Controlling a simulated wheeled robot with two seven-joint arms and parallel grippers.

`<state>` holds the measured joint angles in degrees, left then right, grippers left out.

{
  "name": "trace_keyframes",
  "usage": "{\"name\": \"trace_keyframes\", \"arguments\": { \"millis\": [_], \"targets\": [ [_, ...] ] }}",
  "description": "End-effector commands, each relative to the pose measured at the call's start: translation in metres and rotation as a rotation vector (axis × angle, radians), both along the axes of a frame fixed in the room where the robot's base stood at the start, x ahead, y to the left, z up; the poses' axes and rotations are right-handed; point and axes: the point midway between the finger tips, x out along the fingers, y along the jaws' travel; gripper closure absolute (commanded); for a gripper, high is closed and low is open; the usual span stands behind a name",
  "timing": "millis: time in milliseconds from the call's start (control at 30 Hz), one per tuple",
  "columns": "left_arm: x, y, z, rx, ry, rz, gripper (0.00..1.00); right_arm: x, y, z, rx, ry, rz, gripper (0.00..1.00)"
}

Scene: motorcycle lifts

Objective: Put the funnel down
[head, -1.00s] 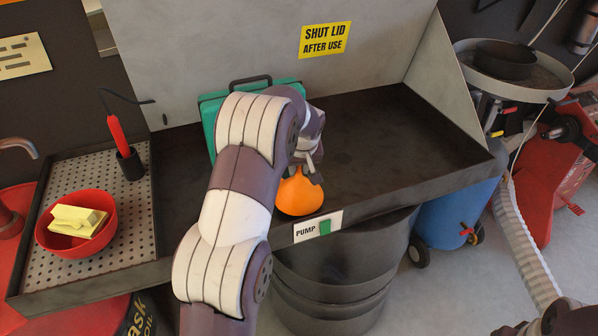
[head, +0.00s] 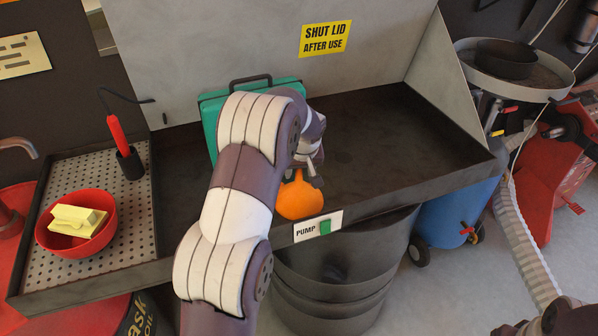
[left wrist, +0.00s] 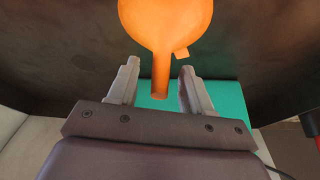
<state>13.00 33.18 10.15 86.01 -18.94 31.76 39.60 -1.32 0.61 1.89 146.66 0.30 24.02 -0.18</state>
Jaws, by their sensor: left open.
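The orange funnel (head: 298,198) stands wide end down, spout up, at the front edge of the dark basin of the parts washer, just behind the PUMP label. My left gripper (head: 312,172) is at the spout, open. In the left wrist view the funnel (left wrist: 166,24) shows with its spout between the two spread fingers of my left gripper (left wrist: 158,75), with gaps on both sides. My forearm hides part of the basin left of the funnel. My right gripper does not show clearly; only dark arm parts appear at the bottom right corner.
A green case (head: 209,112) stands behind my left arm against the back panel. A red bowl (head: 77,243) with yellow sponges and a red brush (head: 118,136) in a holder are on the perforated shelf at left. The basin (head: 400,140) is clear to the right.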

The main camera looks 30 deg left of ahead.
Motion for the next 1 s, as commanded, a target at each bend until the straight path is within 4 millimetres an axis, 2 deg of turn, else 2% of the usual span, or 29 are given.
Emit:
{"name": "trace_keyframes", "arguments": {
  "millis": [300,400,567,667,767,833,900,1000],
  "targets": [
    [-0.024,-0.020,0.074,0.001,-0.004,-0.001,0.50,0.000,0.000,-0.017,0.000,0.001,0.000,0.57],
    [-0.028,-0.024,0.089,0.000,-0.003,-0.001,0.50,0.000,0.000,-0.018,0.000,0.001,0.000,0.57],
    [-0.032,-0.027,0.098,0.000,0.000,-0.002,0.50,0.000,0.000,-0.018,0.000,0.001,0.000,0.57],
    [-0.047,-0.042,0.088,-0.012,0.030,-0.064,0.50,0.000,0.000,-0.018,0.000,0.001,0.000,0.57],
    [-0.096,-0.084,0.059,-0.043,0.103,-0.244,0.50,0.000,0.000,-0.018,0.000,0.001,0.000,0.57],
    [-0.142,-0.113,0.037,-0.065,0.152,-0.386,0.50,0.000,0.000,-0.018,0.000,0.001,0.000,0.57],
    [-0.188,-0.135,0.018,-0.083,0.195,-0.505,0.50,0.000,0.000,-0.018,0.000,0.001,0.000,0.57],
    [-0.238,-0.152,0.000,-0.095,0.235,-0.625,0.50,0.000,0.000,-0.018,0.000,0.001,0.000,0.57]
  ]
}}
